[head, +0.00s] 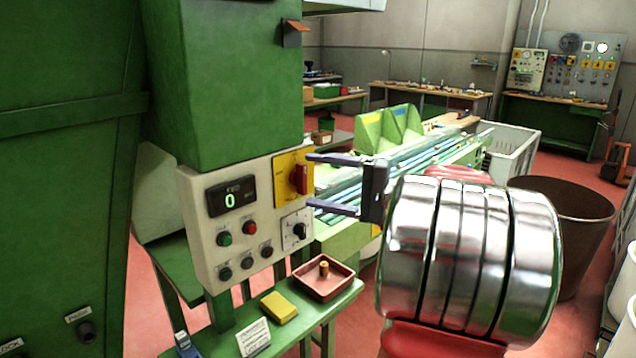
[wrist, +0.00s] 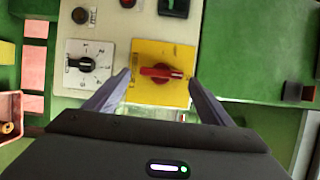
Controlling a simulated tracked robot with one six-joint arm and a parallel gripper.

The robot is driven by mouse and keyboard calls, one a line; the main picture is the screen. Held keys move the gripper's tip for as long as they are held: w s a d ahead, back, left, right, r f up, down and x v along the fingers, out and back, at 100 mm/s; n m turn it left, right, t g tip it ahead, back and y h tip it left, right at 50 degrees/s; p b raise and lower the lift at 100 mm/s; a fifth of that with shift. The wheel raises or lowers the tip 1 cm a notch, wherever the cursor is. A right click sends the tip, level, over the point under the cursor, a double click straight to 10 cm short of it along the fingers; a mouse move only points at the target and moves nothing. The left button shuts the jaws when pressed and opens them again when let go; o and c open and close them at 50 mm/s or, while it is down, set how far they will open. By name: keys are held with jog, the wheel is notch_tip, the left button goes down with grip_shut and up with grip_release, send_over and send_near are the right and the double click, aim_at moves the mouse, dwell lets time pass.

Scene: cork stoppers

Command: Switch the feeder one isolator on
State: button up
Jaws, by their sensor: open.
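A red rotary handle (head: 300,179) sits on a yellow plate (head: 281,164) at the upper right of a cream control panel (head: 203,232). The handle stands upright in the head view. In the wrist view the red handle (wrist: 161,72) lies across the yellow plate (wrist: 160,50); I cannot read its lettering. My gripper (head: 309,180) is open and empty, in front of the plate. In the wrist view my gripper (wrist: 158,79) has one finger beyond each end of the handle, with gaps and no visible contact.
A black selector dial (head: 299,230) is below the yellow plate. A display reading 0 (head: 231,200) and several push buttons are to its left. Below, a green shelf carries a red-brown tray (head: 325,291) and a yellow block (head: 279,306). A brown bin (head: 575,225) stands at right.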

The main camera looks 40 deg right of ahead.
jog(key=v, duration=1.3)
jog(key=shift+f, duration=0.1)
jog(key=w+a+f+n+g+y, duration=0.1)
jog(key=w+a+f+n+g, duration=0.2)
jog(key=a, duration=0.7)
jog(key=w+a+f+g, duration=0.4)
jog(key=a+g, duration=0.1)
jog(key=a, duration=0.6)
jog(key=s+a+f+n+g+h, duration=0.1)
jog(key=s+a+f+n+h, duration=0.3)
jog(key=a, duration=0.5)
jog(key=s+a+f+n+g+h, duration=0.1)
jog(key=s+a+f+n+h, duration=0.3)
jog(key=a, duration=0.5)
jog(key=shift+s+f+n+g, duration=0.4)
jog(key=shift+s+f+n, duration=0.8)
jog(key=shift+s, duration=0.05)
jog(key=shift+c, duration=0.3)
